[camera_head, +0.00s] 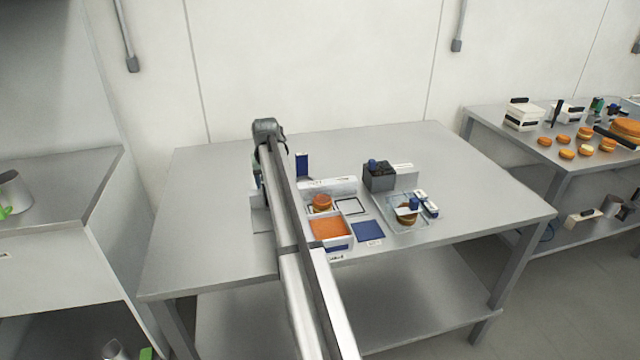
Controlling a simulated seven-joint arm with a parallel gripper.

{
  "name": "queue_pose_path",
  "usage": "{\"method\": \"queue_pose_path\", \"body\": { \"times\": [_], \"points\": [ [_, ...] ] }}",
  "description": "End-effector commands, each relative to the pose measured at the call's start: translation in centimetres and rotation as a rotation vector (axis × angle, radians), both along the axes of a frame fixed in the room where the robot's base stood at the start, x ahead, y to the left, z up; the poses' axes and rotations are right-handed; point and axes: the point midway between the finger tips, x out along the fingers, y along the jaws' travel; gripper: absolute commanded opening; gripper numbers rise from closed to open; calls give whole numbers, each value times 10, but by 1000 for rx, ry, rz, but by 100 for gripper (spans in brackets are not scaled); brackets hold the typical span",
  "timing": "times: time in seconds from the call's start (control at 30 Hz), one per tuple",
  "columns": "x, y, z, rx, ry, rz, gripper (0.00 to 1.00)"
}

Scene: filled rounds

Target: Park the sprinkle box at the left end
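An open white box with an orange fill, which looks like the sprinkle box (338,243), sits on the grey table (460,200) near its front middle. My arm crosses the table from the front, just left of this box. My gripper (257,182) hangs at the far end of the arm, to the left of and behind the box. The arm hides most of it, so its fingers and any held thing cannot be made out.
An orange round (321,202) sits behind the box. A blue square (369,231) lies to its right. A dark grey box (379,178) and a clear tray (393,225) with a round stand further right. The table's left part is clear.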

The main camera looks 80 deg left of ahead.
Motion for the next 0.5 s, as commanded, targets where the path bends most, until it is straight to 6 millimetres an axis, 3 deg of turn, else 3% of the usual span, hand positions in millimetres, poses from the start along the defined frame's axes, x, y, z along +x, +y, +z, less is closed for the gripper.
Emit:
{"method": "queue_pose_path", "body": {
  "times": [0.5],
  "points": [
    [-25,1,0,2,0,0,47]
  ]
}}
